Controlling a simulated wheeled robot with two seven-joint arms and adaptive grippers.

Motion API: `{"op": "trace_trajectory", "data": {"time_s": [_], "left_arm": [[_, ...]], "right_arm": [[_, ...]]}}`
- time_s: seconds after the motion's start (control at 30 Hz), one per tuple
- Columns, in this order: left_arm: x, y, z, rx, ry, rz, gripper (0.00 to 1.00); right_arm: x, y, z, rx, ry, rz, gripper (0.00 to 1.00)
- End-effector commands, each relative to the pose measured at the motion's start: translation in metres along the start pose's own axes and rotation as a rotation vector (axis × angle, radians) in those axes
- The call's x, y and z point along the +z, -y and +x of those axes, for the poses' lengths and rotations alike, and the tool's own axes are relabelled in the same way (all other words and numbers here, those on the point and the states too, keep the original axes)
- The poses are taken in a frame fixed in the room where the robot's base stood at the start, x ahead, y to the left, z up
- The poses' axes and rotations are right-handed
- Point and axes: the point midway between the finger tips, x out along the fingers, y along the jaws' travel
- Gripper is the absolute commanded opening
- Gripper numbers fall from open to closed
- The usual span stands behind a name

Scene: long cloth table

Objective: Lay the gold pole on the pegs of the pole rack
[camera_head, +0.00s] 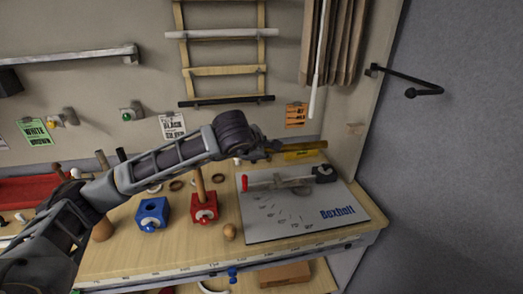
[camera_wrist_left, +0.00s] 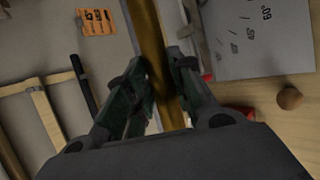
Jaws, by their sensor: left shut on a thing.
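The gold pole (camera_head: 305,146) is at the back right of the table, beside the wall, partly hidden by my gripper. My left gripper (camera_head: 273,148) is shut on it. In the left wrist view the gold pole (camera_wrist_left: 152,40) runs between the two fingers (camera_wrist_left: 162,75). The pole rack (camera_head: 186,60) is a wooden ladder-like frame on the back wall, up and left of my gripper. A white pole (camera_head: 222,33) lies across it, and a black pole (camera_head: 227,100) lies across its bottom. The rack (camera_wrist_left: 45,116) and black pole (camera_wrist_left: 82,84) also show in the wrist view. My right gripper is out of view.
A grey board (camera_head: 300,220) with a red-handled tool (camera_head: 262,183) lies just in front of the pole. A red block (camera_head: 203,208) and a blue block (camera_head: 152,214) stand on the table (camera_head: 180,255). Brown cloths (camera_head: 335,45) and a white rod (camera_head: 318,70) hang right of the rack.

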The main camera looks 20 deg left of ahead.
Motion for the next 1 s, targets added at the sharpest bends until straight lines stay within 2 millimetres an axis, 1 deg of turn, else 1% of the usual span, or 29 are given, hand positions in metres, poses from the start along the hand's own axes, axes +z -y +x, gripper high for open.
{"op": "trace_trajectory", "data": {"time_s": [0.23,0.4,0.5,0.67,0.77,0.87,1.0], "left_arm": [[-0.002,0.005,0.004,0.040,0.000,0.016,0.00],[-0.002,0.013,0.009,0.066,0.003,0.030,0.00],[-0.002,0.014,0.010,0.081,0.004,0.036,0.00],[-0.001,0.004,0.008,0.114,-0.001,0.043,0.00],[-0.002,-0.013,0.002,0.142,-0.011,0.043,0.00],[-0.005,-0.037,-0.008,0.175,-0.026,0.039,0.00],[-0.016,-0.075,-0.026,0.214,-0.056,0.032,0.00]], "right_arm": [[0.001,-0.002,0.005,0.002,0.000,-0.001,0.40],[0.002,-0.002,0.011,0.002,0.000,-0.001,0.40],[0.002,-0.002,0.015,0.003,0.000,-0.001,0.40],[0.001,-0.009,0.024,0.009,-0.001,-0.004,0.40],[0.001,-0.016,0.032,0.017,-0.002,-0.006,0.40],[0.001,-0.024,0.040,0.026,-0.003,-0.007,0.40],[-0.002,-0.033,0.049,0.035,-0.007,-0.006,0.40]]}}
